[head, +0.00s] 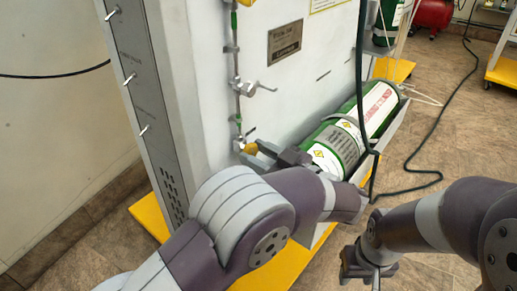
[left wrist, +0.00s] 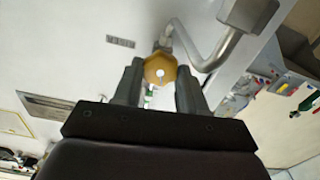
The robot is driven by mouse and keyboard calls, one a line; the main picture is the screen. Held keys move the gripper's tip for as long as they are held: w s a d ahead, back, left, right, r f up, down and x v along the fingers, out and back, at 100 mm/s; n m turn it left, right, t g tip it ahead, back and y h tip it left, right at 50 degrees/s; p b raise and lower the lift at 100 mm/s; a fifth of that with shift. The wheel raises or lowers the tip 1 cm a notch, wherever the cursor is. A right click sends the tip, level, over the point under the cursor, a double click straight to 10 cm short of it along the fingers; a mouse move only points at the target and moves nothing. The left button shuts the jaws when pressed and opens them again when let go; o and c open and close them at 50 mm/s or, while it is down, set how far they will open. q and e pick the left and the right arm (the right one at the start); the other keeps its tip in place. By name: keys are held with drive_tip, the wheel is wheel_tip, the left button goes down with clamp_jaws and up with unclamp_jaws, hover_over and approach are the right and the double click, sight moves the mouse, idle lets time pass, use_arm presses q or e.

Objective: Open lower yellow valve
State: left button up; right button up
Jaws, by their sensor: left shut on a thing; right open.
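The lower yellow valve (head: 251,149) is a small yellow knob low on the pipe on the white cabinet's face. In the left wrist view the yellow knob (left wrist: 160,69) sits between the two dark fingers. My left gripper (head: 258,148) is shut on this knob; it also shows in the left wrist view (left wrist: 160,82). My left arm hides part of the area below the valve. My right gripper (head: 366,272) is open and empty, low at the right over the floor, well away from the valve.
A green gas cylinder (head: 352,130) lies on the yellow-edged base right of my left gripper. A metal pipe (head: 236,75) with fittings runs up the white cabinet (head: 190,60). A black cable (head: 432,135) hangs and trails on the tiled floor. Floor at the right is mostly clear.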

use_arm(q)
drive_tip(key=shift+n+p, duration=0.3)
drive_tip(key=shift+n, duration=1)
use_arm(e)
drive_tip(key=shift+r, duration=0.4)
use_arm(q)
drive_tip(key=o, duration=1.1)
drive_tip(key=shift+n, duration=0.3)
drive_tip(key=shift+c, duration=0.2)
